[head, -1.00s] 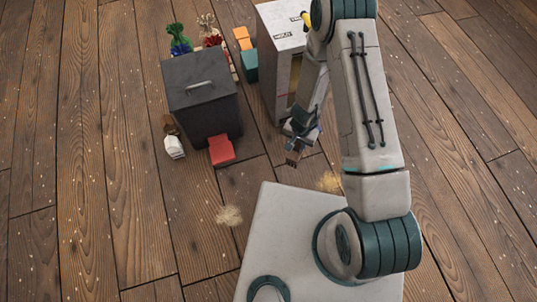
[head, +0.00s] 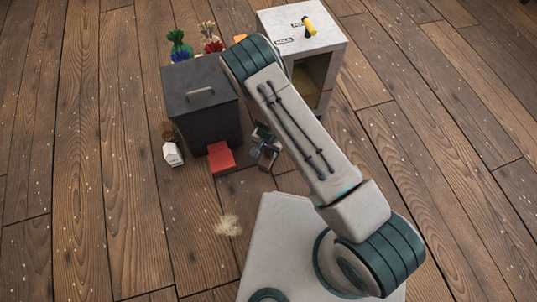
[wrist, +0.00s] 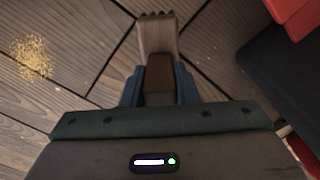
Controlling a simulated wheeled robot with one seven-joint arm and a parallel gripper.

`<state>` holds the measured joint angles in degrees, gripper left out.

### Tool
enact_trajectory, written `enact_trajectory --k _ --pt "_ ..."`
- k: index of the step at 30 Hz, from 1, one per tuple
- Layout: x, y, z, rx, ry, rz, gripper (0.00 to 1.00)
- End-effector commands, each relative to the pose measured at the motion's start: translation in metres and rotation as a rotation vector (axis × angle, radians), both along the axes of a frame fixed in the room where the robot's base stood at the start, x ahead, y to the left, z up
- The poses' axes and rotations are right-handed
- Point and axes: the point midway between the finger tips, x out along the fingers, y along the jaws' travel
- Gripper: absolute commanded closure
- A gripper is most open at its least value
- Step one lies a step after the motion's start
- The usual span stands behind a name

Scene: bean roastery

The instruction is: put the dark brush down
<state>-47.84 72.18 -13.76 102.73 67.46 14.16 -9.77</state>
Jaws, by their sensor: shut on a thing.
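My gripper (head: 264,148) is low over the floor, just right of the bin's red pedal in the head view. In the wrist view its blue fingers (wrist: 158,88) are shut on the dark brush (wrist: 158,38). The brush is brown with a darker part between the fingers and dark, toothed tips at its far end. Bare floorboards show around it in the wrist view. The brush also shows small and partly hidden below the gripper in the head view (head: 268,160). I cannot tell whether it touches the floor.
A dark bin (head: 203,112) with a red pedal (head: 220,157) stands left of the gripper. A pale cabinet (head: 312,45) with a yellow-handled item stands behind. Tan crumbs (head: 228,226) lie on the floor, also in the wrist view (wrist: 33,58).

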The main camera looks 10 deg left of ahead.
Motion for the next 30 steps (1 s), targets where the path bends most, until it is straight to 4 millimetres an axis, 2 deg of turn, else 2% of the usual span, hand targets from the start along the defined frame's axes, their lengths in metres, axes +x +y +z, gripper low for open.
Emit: enact_trajectory --k 9,20,21,23,30 --pt "0.0 0.0 -0.041 0.0 0.001 0.0 0.98" --pt "0.0 0.0 -0.043 0.0 0.001 0.0 0.98" --pt "0.0 0.0 -0.042 0.0 0.001 -0.001 0.65" --pt "0.0 0.0 -0.042 0.0 0.001 0.0 0.51" --pt "0.0 0.0 -0.041 0.0 0.001 0.0 0.51"
